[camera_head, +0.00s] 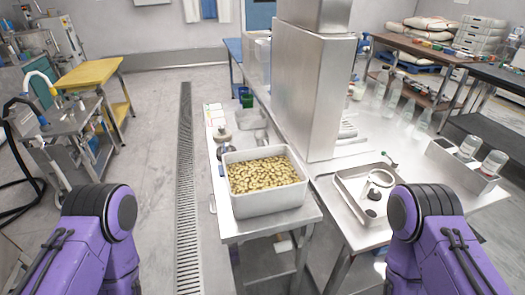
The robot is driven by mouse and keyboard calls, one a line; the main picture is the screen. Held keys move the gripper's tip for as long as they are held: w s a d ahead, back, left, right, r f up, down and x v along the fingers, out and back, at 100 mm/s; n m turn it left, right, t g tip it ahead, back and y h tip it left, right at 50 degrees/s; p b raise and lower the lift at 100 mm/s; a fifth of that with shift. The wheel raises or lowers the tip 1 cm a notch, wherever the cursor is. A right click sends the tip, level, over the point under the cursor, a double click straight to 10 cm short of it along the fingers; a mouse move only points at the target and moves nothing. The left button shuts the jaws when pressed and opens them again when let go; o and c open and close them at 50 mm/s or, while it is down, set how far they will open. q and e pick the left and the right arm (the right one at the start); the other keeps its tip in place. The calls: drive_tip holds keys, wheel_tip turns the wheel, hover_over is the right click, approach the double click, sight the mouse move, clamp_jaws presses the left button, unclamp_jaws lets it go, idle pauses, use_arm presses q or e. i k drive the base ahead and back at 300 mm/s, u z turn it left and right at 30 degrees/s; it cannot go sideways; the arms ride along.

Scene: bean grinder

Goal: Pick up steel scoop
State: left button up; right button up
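I cannot clearly pick out the steel scoop. A small shiny metallic item (224,134) with a round shape lies on the narrow steel table behind the bean tub, and may be it, but it is too small to tell. The white tub (268,203) full of pale beans (262,174) stands at the front of that table. Only purple links of my two arms show, at the lower left and lower right. Both grippers are out of the picture.
A tall steel machine (312,95) stands right of the tub. A steel tray (352,205) with a white ring and dark round parts sits on the right table. Glass bottles (393,97) stand behind it. A yellow-topped table (90,73) is at left. The floor left of the tub is clear.

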sight(265, 145)
drive_tip(key=u, duration=0.85)
drive_tip(key=k, duration=1.1)
drive_tip(key=u, duration=1.15)
drive_tip(key=i, duration=0.65)
drive_tip(key=z, duration=0.45)
drive_tip(key=i, duration=2.9)
drive_tip(key=z, duration=1.05)
drive_tip(key=i, duration=1.3)
drive_tip(key=z, duration=1.95)
drive_tip(key=i, duration=0.85)
drive_tip(key=z, duration=0.6)
